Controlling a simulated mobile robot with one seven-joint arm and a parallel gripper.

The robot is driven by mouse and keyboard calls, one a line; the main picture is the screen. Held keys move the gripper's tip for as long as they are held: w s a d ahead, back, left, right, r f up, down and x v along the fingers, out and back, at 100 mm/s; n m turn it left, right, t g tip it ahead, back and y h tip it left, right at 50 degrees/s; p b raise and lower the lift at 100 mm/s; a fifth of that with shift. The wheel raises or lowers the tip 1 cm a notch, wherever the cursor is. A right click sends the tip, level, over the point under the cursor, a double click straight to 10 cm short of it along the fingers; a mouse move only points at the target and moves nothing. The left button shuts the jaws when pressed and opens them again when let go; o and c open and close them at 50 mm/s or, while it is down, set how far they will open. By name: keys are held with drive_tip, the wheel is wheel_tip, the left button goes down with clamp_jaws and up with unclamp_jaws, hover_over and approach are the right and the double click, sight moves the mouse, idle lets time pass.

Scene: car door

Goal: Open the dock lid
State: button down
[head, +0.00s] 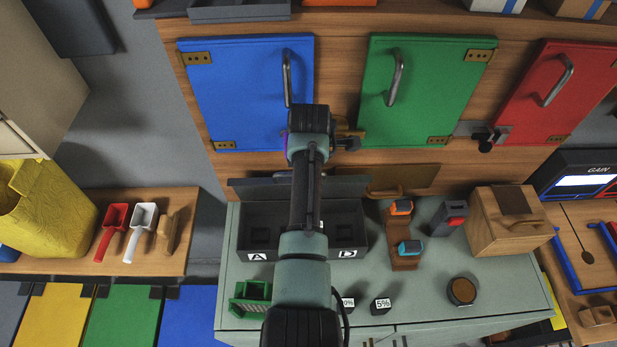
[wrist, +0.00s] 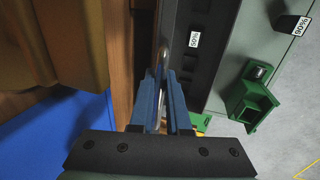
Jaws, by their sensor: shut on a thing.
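The dock is a dark box on the grey-green counter, with labels A and D on its front (head: 303,254). Dark compartments show inside it in the head view. A dark lid panel (head: 255,188) stands raised along its back edge; its exact angle is hard to tell. My gripper (wrist: 163,85) shows in the wrist view with its blue fingers closed around a thin metal handle (wrist: 163,57), beside the dark dock and close to the wooden wall. In the head view my arm hides the gripper and the middle of the dock.
Blue (head: 240,90), green (head: 420,90) and red (head: 550,95) cabinet doors are above the counter. A green holder (wrist: 250,105) stands in front of the dock. Orange-and-blue tools, a wooden box (head: 505,225) and a round knob (head: 462,291) stand right of it.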

idle(0.4)
drive_tip(key=c, duration=0.9)
unclamp_jaws()
drive_tip(key=shift+r, duration=0.1)
drive_tip(key=b+v, duration=0.2)
drive_tip(key=v, duration=1)
drive_tip(key=shift+s+r+b, duration=0.15)
drive_tip(key=shift+r+b, duration=0.15)
drive_tip(key=shift+r, duration=0.05)
